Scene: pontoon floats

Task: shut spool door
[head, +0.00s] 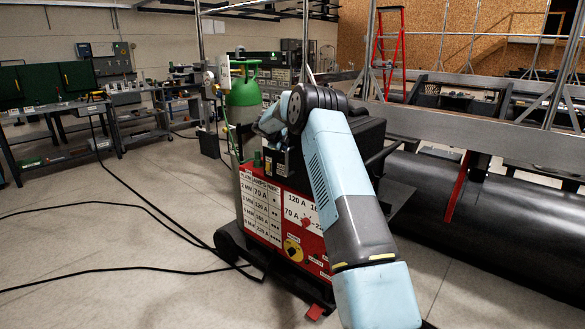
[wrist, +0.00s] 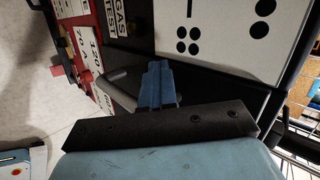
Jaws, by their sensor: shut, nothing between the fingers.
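The welding machine (head: 270,205) has a red front with white amp tables and a dark upper body. A dark panel (head: 398,198) juts out at its right side, partly behind my arm; it may be the spool door standing open, but I cannot be sure. In the wrist view, my gripper (wrist: 158,72) is shut and empty, its blue fingers together. They point at a dark part of the machine (wrist: 205,75), next to a white plate with black dots (wrist: 230,28). Contact cannot be told. My gripper is hidden in the head view.
A green gas cylinder (head: 244,95) stands behind the machine. Black cables (head: 130,205) run over the floor at left. A large dark pipe (head: 500,220) lies at right below a grey rail. A red ladder (head: 390,50) stands behind. The floor at front left is mostly clear.

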